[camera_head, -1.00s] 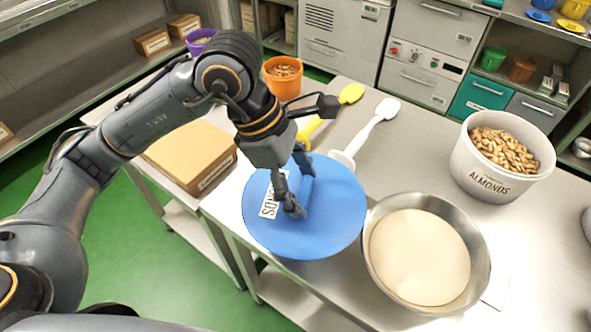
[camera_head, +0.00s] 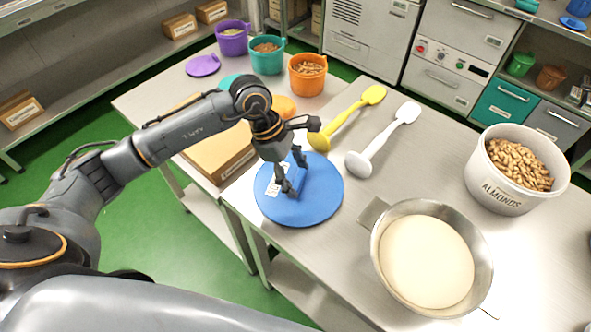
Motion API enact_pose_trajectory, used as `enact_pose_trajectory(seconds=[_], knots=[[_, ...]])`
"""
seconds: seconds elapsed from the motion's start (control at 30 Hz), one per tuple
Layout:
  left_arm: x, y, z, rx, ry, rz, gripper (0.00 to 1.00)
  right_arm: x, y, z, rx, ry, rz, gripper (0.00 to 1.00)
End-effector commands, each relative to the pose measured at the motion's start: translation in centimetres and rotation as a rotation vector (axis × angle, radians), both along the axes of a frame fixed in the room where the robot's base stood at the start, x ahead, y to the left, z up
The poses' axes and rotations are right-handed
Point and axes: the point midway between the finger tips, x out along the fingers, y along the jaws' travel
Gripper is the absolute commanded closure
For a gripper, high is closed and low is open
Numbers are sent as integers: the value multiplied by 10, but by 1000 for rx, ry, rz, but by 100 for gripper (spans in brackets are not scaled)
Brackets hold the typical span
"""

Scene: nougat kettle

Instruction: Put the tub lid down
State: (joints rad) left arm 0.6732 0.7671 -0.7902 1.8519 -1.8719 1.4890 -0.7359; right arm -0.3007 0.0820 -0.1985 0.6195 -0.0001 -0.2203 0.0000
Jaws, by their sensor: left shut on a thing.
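The tub lid (camera_head: 318,207) is a round blue disc with a raised blue handle and a white label partly covered by my fingers. It lies at or just above the left front part of the steel table (camera_head: 408,160); I cannot tell whether it fully touches. My left gripper (camera_head: 292,184) is shut on the lid's handle from above. The white almond tub (camera_head: 507,190), labelled ALMONDS, stands open at the right, full of almonds. My right gripper is not in view.
A steel bowl (camera_head: 376,262) of cream-coloured mass stands right of the lid. A yellow spoon (camera_head: 345,119) and a white spoon (camera_head: 385,139) lie behind it. A cardboard box (camera_head: 215,157) and purple (camera_head: 232,42), teal (camera_head: 267,59) and orange (camera_head: 307,82) pots stand at left and back.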

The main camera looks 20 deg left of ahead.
Motion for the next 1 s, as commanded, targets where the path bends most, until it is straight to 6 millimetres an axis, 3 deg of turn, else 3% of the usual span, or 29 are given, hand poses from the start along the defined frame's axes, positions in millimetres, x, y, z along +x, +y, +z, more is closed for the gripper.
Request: enact_pose_trajectory(seconds=[0.33,0.37,0.47,0.83,1.0], knots=[[0,0,-4,0,-2,0,67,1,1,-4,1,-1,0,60],[0,0,-3,0,-1,-1,31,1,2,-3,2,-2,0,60],[0,0,-3,0,-1,0,12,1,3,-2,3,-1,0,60],[0,0,-1,0,-1,0,12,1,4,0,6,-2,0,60],[1,7,14,1,-7,2,12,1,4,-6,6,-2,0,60]])
